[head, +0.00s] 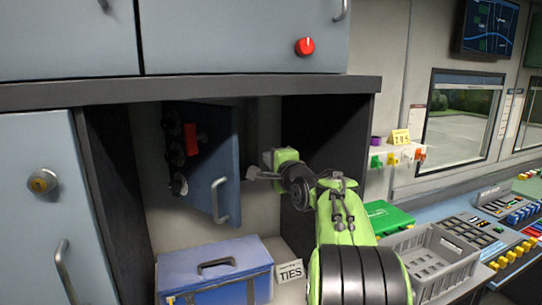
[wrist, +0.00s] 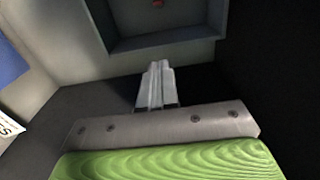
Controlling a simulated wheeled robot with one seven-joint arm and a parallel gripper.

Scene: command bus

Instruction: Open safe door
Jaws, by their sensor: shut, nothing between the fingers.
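The safe door (head: 226,160) is a blue panel with a pale bar handle (head: 221,201), inside the cabinet niche in the head view. It stands at an angle to the back wall. A dark face with a red block (head: 191,138) and round knobs shows at its left. My gripper (head: 250,173) is just right of the panel, above handle height; it looks apart from the handle. Its fingers are together and empty in the wrist view (wrist: 156,84). Ahead of them is a grey-framed recess (wrist: 165,35) with a small red spot. The hinge is not clear.
A blue toolbox (head: 212,270) and a TIES sign (head: 291,271) are below the door. The niche's dark side wall (head: 322,130) is close on the right. A shelf edge (head: 180,91) runs above. A grey crate (head: 430,260) stands at right.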

